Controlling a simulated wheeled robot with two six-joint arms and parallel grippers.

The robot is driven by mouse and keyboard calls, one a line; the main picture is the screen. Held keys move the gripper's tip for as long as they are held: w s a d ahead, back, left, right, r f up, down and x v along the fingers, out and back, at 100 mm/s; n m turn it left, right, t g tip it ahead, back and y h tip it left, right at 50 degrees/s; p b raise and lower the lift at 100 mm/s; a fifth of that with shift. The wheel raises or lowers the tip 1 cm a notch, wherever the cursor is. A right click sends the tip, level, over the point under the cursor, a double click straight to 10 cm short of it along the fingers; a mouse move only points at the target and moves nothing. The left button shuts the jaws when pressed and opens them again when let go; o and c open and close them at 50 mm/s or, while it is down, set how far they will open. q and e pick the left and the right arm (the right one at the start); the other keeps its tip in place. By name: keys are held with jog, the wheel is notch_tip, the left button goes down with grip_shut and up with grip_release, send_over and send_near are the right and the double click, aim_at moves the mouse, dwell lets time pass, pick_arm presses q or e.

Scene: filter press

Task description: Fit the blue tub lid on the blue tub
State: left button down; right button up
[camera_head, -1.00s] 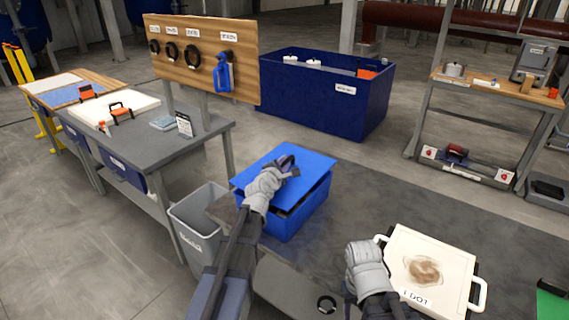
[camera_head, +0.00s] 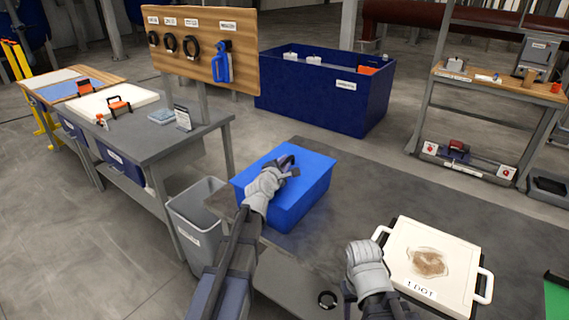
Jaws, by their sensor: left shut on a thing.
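The blue tub (camera_head: 300,205) stands on the dark floor mat in the middle of the view. The flat blue tub lid (camera_head: 312,165) lies over its top and looks level, with no gap showing along the front and right sides. The left edge is partly behind my arm. My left gripper (camera_head: 287,165) is over the lid and shut on it, at a grip that its own jaws hide. My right gripper (camera_head: 367,270) is low at the front, left of a white plate; its fingertips do not show clearly.
The white plate with two handles and a brown stain (camera_head: 432,262) lies at the front right. A grey bin (camera_head: 197,225) stands left of the tub beside the grey workbench (camera_head: 150,145). A large blue container (camera_head: 325,95) is behind.

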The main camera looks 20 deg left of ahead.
pick_arm(q)
jog(key=c, duration=0.7)
grip_release()
jog(key=shift+c, duration=0.2)
jog(key=p+v, duration=0.1)
jog(key=v, duration=0.7)
jog(key=shift+p, duration=0.35)
